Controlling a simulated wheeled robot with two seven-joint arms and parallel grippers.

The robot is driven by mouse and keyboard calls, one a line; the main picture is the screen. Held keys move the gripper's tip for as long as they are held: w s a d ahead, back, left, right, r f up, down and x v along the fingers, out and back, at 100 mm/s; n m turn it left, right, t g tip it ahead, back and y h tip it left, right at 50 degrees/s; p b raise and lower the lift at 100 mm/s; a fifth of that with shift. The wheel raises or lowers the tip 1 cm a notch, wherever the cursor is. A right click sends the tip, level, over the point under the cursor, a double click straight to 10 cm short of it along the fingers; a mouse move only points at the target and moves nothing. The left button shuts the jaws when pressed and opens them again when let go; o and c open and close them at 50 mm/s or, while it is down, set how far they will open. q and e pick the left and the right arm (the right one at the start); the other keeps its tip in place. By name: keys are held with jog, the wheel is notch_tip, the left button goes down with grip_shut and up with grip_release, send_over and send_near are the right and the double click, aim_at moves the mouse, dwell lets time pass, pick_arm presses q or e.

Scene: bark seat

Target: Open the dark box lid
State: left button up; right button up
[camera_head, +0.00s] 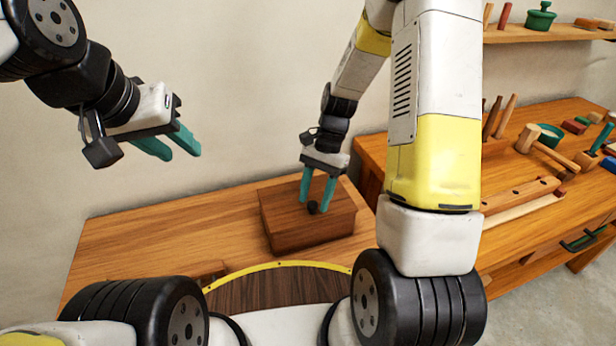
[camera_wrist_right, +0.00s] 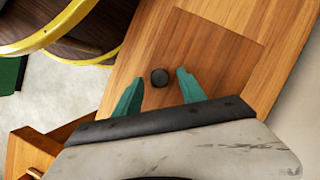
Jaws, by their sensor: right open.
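The dark wooden box (camera_head: 290,240) sits on the wooden table with its lid (camera_head: 335,208) down. A small black knob (camera_head: 312,208) stands on the lid; it also shows in the right wrist view (camera_wrist_right: 160,77). My right gripper (camera_head: 318,202) is over the lid, pointing down. Its teal fingers are open, one on each side of the knob, with gaps visible in the right wrist view (camera_wrist_right: 158,88). I cannot tell whether the fingertips touch the lid. My left gripper (camera_head: 180,150) is raised in the air at the left, empty, with its two teal fingers apart.
The table (camera_head: 150,235) is clear left of the box. A second bench (camera_head: 545,215) at the right holds mallets, blocks and other wooden pieces. A shelf (camera_head: 545,34) with a green pot (camera_head: 540,16) is above it.

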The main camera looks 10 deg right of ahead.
grip_shut()
dwell(1.3)
